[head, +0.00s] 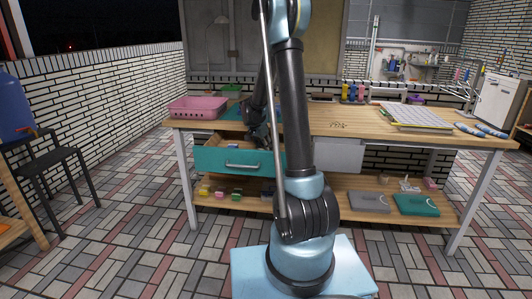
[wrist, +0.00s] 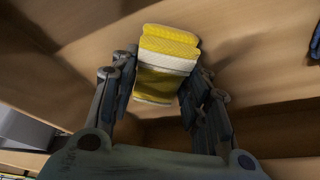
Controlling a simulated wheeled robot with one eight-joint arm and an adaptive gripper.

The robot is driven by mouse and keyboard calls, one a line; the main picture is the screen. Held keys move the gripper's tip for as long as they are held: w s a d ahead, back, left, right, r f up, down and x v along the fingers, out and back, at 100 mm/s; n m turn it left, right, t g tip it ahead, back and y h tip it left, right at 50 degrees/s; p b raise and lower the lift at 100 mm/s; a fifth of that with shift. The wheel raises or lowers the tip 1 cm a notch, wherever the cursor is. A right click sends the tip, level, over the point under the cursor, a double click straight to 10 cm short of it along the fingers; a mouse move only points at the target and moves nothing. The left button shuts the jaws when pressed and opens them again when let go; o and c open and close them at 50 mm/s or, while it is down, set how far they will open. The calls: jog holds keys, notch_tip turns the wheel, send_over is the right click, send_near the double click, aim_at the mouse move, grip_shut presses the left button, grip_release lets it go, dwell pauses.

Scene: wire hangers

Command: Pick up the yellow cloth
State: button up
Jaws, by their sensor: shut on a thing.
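The yellow cloth (wrist: 168,50) shows in the wrist view as a folded, ribbed yellow bundle with a white band. It sits between the two fingers of my gripper (wrist: 160,72), which is shut on it. Wooden drawer boards lie around and behind it. In the head view my gripper (head: 260,137) is small and dark, at the open teal-fronted drawer (head: 215,158) under the workbench. My own arm hides part of that area, and I cannot make out the cloth there.
The workbench top (head: 350,118) is just above the drawer. A pink basket (head: 197,108) stands at its left end and a white grid panel (head: 415,116) at its right. Small blocks and flat cases lie on the lower shelf (head: 330,207). A dark blue item (wrist: 316,45) shows at the wrist view's right edge.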

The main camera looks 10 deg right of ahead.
jog(key=shift+r, duration=0.7)
jog(key=s+a, duration=0.2)
jog(key=a, duration=0.1)
jog(key=shift+s+a+f, duration=0.1)
jog(key=shift+s+a, duration=0.1)
notch_tip(320, 180, up, 14)
jog(key=shift+d+f, duration=0.1)
